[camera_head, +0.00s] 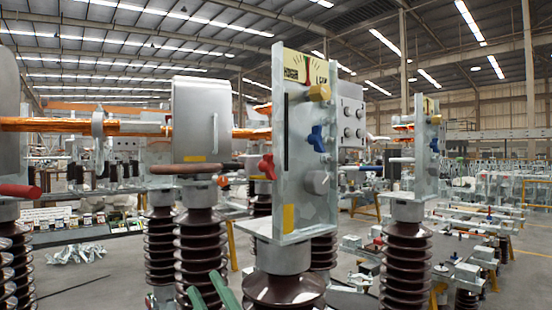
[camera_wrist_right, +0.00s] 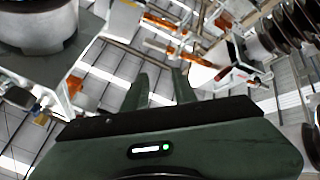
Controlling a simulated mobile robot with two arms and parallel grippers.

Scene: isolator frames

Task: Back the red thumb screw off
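The red thumb screw (camera_head: 266,166) is on the left edge of an upright grey metal plate (camera_head: 292,209) in the head view. The plate stands on a brown ribbed insulator. My right gripper (camera_head: 209,291) shows as two green fingers at the bottom edge of the head view, below and to the left of the screw and apart from it. In the right wrist view the right gripper's fingers (camera_wrist_right: 160,88) stand apart with nothing held between them. I cannot make out the red thumb screw for certain in that view. My left gripper is not in view.
The same plate carries a blue thumb screw (camera_head: 316,138), a yellow knob (camera_head: 319,92) and a grey knob (camera_head: 317,181). A grey box (camera_head: 201,118) on a copper bar stands to the left. Brown insulators (camera_head: 197,255) crowd the lower left. A similar plate (camera_head: 420,150) stands at right.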

